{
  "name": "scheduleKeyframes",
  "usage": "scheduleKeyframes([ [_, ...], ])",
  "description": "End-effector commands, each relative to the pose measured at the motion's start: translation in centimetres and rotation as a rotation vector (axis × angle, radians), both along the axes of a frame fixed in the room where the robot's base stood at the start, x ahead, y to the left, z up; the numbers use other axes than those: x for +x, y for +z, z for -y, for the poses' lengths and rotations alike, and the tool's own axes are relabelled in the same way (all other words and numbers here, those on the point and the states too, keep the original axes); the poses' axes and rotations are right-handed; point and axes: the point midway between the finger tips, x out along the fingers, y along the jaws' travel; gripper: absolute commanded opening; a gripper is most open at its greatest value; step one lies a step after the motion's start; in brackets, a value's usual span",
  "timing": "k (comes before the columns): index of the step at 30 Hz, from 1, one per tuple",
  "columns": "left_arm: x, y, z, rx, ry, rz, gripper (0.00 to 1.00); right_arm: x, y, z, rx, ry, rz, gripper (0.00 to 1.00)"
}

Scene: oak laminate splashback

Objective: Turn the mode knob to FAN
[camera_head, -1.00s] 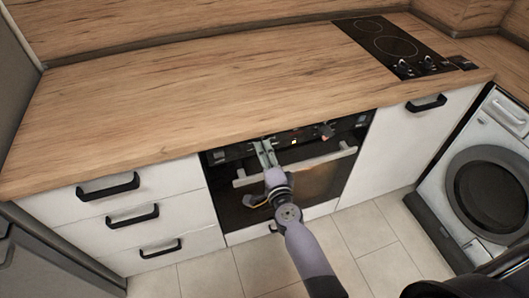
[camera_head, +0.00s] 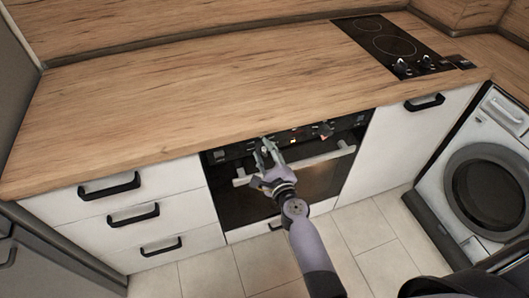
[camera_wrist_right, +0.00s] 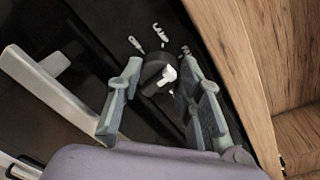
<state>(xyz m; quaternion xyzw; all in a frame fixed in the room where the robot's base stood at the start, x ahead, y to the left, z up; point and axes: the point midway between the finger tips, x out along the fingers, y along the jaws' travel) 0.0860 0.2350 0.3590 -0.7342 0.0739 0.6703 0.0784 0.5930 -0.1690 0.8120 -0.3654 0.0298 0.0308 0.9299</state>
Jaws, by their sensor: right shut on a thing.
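The mode knob (camera_wrist_right: 153,68) is a dark round knob with a white pointer, on the black oven panel. In the head view the right gripper (camera_head: 266,147) reaches the upper front of the oven (camera_head: 230,195) and hides most of this knob. My left gripper is not in view.
The oven handle (camera_head: 318,161) runs just below the panel; it also shows in the wrist view (camera_wrist_right: 50,92). Another knob (camera_head: 325,129) sits further right. The wooden worktop (camera_head: 180,90) overhangs close above and is clear. A hob (camera_head: 390,45) and washing machine (camera_head: 488,170) are right.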

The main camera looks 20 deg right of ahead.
Motion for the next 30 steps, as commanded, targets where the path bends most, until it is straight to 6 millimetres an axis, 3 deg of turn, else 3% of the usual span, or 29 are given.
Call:
scheduleKeyframes([
  [10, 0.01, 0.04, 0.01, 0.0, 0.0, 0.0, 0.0, -0.03, -0.1, 0.1, 0.136, -0.001, -0.007, 0.05],
  [26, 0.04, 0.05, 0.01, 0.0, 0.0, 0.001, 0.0, -0.05, -0.13, 0.1, 0.158, -0.001, -0.008, 0.05],
  [27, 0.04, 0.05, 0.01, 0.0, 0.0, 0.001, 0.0, -0.05, -0.13, 0.1, 0.158, -0.001, -0.008, 0.35],
  [30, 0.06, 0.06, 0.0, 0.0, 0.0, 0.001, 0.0, -0.04, -0.11, 0.1, 0.157, -0.001, -0.008, 0.42],
])
